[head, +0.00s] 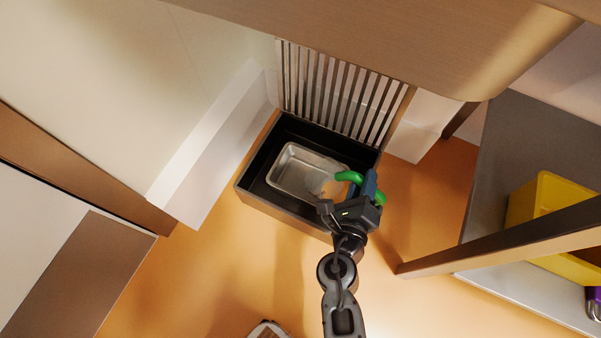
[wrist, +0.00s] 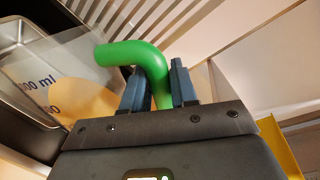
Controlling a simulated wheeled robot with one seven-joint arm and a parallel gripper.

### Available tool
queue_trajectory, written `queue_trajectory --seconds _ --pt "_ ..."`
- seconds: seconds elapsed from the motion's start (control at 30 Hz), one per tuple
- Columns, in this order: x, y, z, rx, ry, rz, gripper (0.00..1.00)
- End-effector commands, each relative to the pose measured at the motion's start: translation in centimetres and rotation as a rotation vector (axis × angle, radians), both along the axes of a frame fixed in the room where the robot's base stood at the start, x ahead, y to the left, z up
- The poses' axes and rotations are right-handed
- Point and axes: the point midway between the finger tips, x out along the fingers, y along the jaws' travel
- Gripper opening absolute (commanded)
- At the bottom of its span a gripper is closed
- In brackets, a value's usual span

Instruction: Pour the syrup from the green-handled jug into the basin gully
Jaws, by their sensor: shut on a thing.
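My gripper (head: 363,190) is shut on the green handle (head: 349,177) of a clear jug (head: 326,184). In the wrist view the blue fingers of my gripper (wrist: 158,85) clasp the handle (wrist: 130,53) from both sides. The jug (wrist: 62,70) shows there at the left, with dark "ml" lettering and an amber tint on its wall. It looks tilted, but its mouth and the syrup level are unclear. The jug is above the right end of a metal pan (head: 290,171), which sits inside a black, open basin (head: 255,189). I cannot tell which of these is the gully.
A slatted metal grille (head: 340,90) rises behind the basin, and a wooden panel (head: 400,35) overhangs it. At the right a yellow bin (head: 545,205) stands on a grey surface (head: 510,150), behind a wooden bar (head: 490,240). Orange floor (head: 200,280) is open at the front left.

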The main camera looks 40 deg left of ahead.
Motion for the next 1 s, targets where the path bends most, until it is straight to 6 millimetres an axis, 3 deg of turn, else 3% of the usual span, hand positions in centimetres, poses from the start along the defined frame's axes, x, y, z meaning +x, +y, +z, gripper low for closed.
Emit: queue_trajectory --seconds 1.0 --pt "-0.2 1.2 0.5 -0.108 -0.028 0.001 0.0"
